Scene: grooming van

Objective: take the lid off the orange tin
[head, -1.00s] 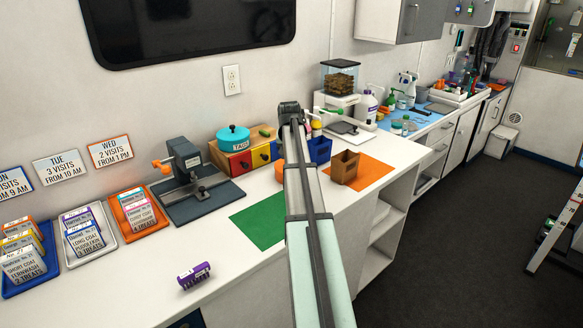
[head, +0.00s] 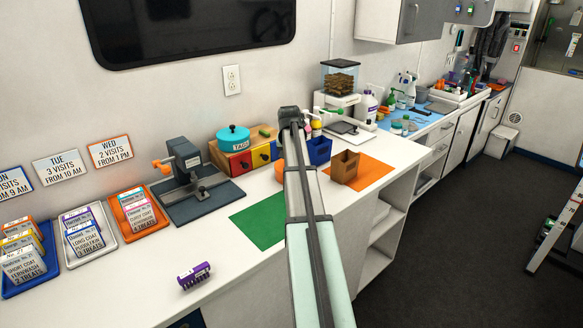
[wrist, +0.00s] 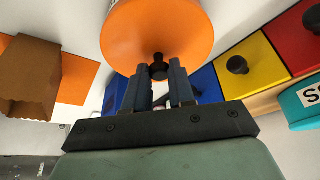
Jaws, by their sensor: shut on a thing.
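The orange tin (head: 279,171) shows only as a small orange sliver left of my arm in the head view; my arm hides the rest. In the wrist view its round orange lid (wrist: 150,32) fills the top middle, with a dark knob (wrist: 158,71) at its near edge. My gripper (wrist: 160,74) has its two fingers on either side of this knob and is shut on it. I cannot tell whether the lid is seated on the tin or apart from it. In the head view my fingers are hidden behind my arm.
A blue bin (head: 319,151), coloured drawers (head: 238,160) with a teal pot (head: 233,139), and a dark press (head: 187,170) stand nearby. The green mat (head: 258,222) is bare where visible.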

